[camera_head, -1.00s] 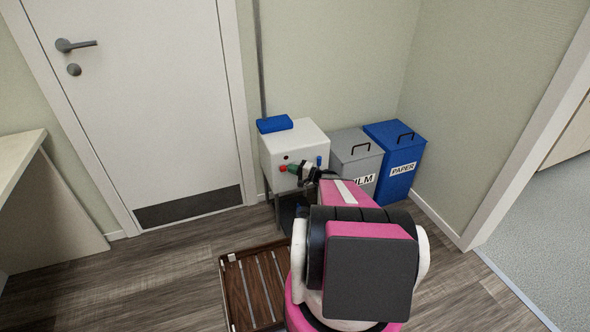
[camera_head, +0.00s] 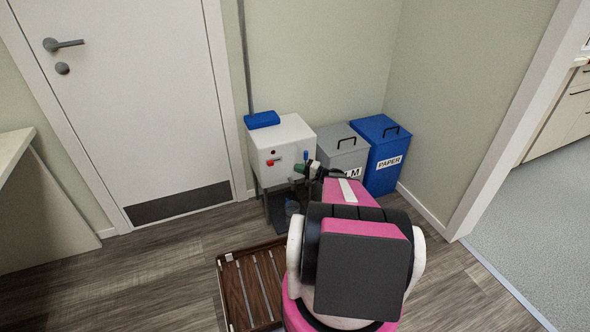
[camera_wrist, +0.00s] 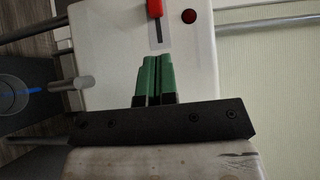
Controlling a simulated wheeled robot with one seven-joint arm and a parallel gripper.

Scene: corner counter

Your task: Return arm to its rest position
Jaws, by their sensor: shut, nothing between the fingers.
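My arm, pink and black, stands in the lower middle of the head view and reaches toward the corner. My gripper (camera_head: 289,169) has green fingers and is in front of the white box (camera_head: 282,134). In the wrist view the green fingers of my gripper (camera_wrist: 153,76) lie side by side, shut and empty. The white box fills the middle of the wrist view, with a red lever (camera_wrist: 155,9) in a dark slot just beyond the fingertips and a dark red round light (camera_wrist: 189,16). The fingers appear apart from the lever.
A grey bin (camera_head: 341,141) and a blue PAPER bin (camera_head: 377,142) stand right of the box. A blue item (camera_head: 262,119) lies on the box. A wooden slatted tray (camera_head: 236,296) is on the floor beside my base. A door (camera_head: 120,90) and a counter (camera_head: 12,148) are left.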

